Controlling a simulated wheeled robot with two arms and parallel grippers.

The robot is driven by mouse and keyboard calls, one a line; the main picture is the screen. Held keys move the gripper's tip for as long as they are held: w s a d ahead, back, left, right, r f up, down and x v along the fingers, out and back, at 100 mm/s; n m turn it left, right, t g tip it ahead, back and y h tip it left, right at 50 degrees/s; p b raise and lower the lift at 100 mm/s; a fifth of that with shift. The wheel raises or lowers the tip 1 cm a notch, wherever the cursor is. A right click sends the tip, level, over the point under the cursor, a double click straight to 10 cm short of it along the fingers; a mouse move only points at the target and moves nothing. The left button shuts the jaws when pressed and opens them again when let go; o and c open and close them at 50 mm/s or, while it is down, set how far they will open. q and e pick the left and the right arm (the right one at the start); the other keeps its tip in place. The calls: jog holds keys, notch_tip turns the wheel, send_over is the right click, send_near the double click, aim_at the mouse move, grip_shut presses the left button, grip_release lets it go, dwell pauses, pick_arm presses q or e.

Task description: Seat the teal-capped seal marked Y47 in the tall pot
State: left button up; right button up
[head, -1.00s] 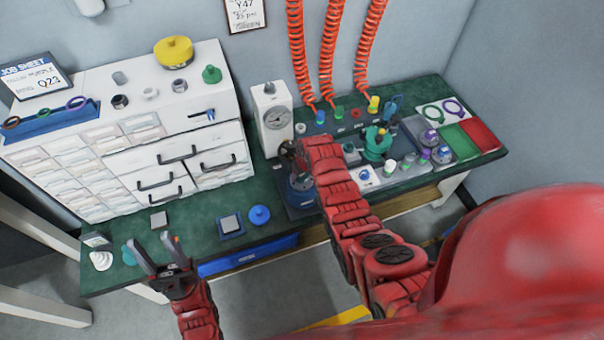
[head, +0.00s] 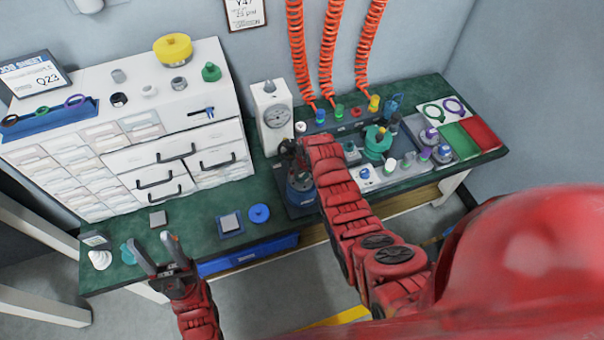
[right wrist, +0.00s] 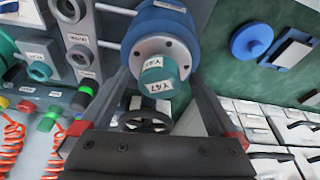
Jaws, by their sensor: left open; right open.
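The tall blue pot (head: 299,193) stands on a dark base mid-bench, its top partly hidden by my right gripper (head: 296,150). In the right wrist view the pot (right wrist: 163,22) has a grey flange with bolt holes. The teal-capped seal (right wrist: 160,72), marked Y47, shows at the flange's centre. I cannot tell how deep it sits. My right gripper (right wrist: 158,80) is open, its fingers on either side of the flange and cap, with no clear contact. My left gripper (head: 158,240) is open and empty at the bench's front left edge.
A white gauge box (head: 272,115) stands behind the pot. A white drawer cabinet (head: 170,130) fills the back left. Fittings and green and red trays (head: 482,135) crowd the right.

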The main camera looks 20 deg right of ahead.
jog(key=shift+r, duration=0.35)
jog(key=a+p+v, duration=0.1)
jog(key=p+v, duration=0.1)
jog(key=v, duration=1.4)
jog(key=shift+s+d+r, duration=0.2)
jog(key=shift+d+r, duration=0.05)
jog(key=shift+d, duration=0.25)
